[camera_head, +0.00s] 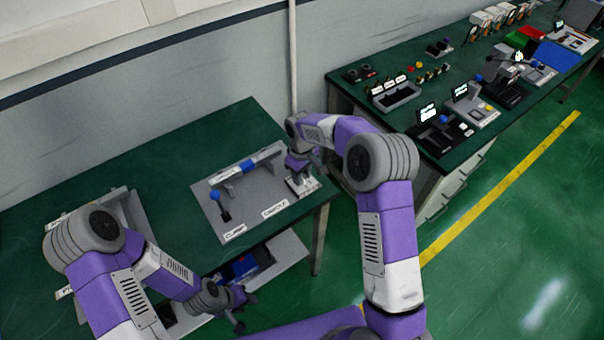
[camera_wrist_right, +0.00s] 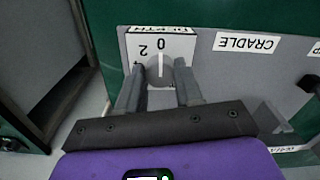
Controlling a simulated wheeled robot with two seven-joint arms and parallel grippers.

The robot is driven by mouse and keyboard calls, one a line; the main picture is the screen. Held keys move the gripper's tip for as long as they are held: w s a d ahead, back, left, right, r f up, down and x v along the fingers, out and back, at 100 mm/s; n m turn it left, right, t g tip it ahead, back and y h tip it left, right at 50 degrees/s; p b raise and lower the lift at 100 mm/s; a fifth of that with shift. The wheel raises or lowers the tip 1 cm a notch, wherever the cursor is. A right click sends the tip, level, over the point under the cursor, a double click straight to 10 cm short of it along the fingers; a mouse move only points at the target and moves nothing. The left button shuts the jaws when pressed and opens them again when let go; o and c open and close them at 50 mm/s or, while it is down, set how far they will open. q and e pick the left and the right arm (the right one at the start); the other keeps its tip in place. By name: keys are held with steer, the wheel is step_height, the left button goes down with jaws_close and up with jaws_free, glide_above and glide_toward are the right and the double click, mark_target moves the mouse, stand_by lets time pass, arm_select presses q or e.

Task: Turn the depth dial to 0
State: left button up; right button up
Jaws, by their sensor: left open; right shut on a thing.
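The depth dial (camera_wrist_right: 161,72) is a round grey knob with a white pointer line, in front of a white plate (camera_wrist_right: 184,46) lettered DEPTH, 0 and 2, upside down in the right wrist view. The pointer line is roughly in line with the 0. My right gripper (camera_wrist_right: 160,66) is shut on the dial, one finger on each side of it. In the head view my right gripper (camera_head: 300,178) is at the right end of the grey fixture (camera_head: 245,208) and hides most of the dial. My left gripper (camera_head: 243,311) is open and empty, low and left of centre.
A second green bench (camera_head: 455,60) with several devices stands at the right.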

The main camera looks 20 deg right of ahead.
steer(key=shift+r, duration=0.1)
steer(key=o, duration=1)
steer(key=shift+o, duration=0.2)
step_height(320, 180, up, 8)
steer(key=shift+f, duration=0.2)
steer(key=shift+f, duration=0.1)
